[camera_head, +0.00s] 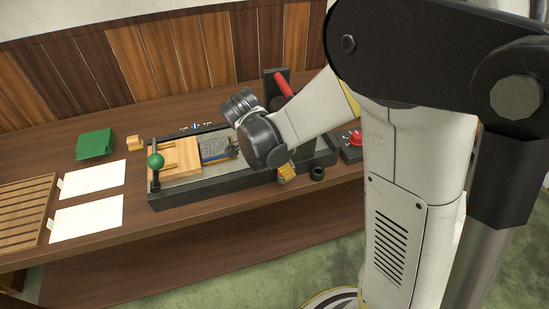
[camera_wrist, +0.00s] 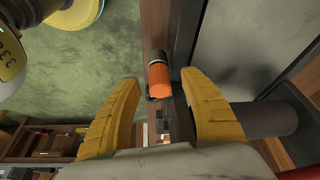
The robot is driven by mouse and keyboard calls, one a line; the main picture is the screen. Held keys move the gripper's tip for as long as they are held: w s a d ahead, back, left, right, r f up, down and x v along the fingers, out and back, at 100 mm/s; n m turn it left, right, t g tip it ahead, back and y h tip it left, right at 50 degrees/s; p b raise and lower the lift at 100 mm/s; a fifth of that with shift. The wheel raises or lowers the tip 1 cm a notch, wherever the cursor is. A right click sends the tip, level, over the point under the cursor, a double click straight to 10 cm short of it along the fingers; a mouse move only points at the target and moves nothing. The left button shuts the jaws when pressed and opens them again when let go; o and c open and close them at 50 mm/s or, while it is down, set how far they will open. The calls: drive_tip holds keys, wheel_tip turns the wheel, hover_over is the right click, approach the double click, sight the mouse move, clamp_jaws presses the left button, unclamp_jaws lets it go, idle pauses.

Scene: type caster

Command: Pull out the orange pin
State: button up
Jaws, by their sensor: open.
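The orange pin (camera_wrist: 162,80) shows in the wrist view, with a bright orange body and a dark band near its far end. It sits in front of the spread fingers of my gripper (camera_wrist: 159,84). I see a gap on both sides of the pin, and neither finger touches it. My gripper is open and empty. In the head view my gripper (camera_head: 286,172) has yellow fingers low at the front edge of the dark machine (camera_head: 215,188). The orange pin cannot be made out there, where my arm and gripper cover that part of the machine.
The machine carries a green ball lever (camera_head: 155,161), a wooden block (camera_head: 186,156) and a red handle (camera_head: 284,85). A box with a red button (camera_head: 355,138) stands at the right. White sheets (camera_head: 87,219) and a slatted wooden tray (camera_head: 22,211) lie at the left. Open floor is in front.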

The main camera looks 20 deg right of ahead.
drive_tip(key=shift+x, duration=0.8)
clamp_jaws()
